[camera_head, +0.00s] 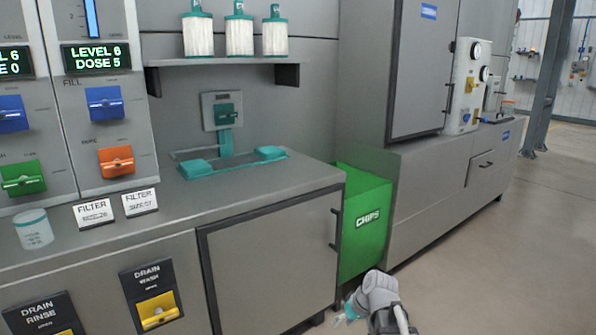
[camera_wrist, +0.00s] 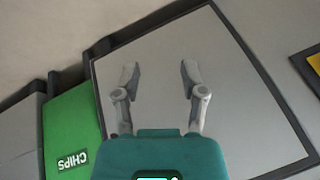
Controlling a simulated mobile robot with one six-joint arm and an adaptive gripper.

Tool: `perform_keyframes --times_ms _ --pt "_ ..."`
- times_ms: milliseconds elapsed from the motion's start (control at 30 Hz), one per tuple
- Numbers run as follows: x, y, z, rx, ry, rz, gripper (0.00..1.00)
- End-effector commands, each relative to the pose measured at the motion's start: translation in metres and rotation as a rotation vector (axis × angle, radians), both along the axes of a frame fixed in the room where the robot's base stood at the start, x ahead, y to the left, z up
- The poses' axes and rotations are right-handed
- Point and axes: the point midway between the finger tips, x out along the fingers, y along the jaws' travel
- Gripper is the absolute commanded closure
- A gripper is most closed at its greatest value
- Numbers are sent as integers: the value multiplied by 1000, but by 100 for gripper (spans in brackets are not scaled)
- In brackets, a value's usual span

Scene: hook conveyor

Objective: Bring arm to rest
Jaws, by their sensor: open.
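My gripper (camera_wrist: 157,75) is open and empty in the wrist view, its two grey fingers apart in front of a grey cabinet door (camera_wrist: 195,50). In the head view my gripper (camera_head: 343,319) shows at the bottom edge, low in front of the cabinet and right of its door (camera_head: 270,262). Part of my arm is cut off by the lower edge of the picture. Nothing is between the fingers.
A green CHIPS bin (camera_head: 366,222) stands between the cabinets. Filter canisters (camera_head: 239,35) stand on a shelf (camera_head: 215,61). A white-and-teal cylinder (camera_head: 33,229) stands on the counter (camera_head: 250,188). Floor (camera_head: 490,260) at the right is clear.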

Motion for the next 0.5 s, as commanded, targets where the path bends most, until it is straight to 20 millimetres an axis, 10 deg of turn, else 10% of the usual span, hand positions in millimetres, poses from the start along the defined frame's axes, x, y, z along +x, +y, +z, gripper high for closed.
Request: perform_keyframes --times_ms 500 --pt "-104 -35 12 -329 270 -280 46"
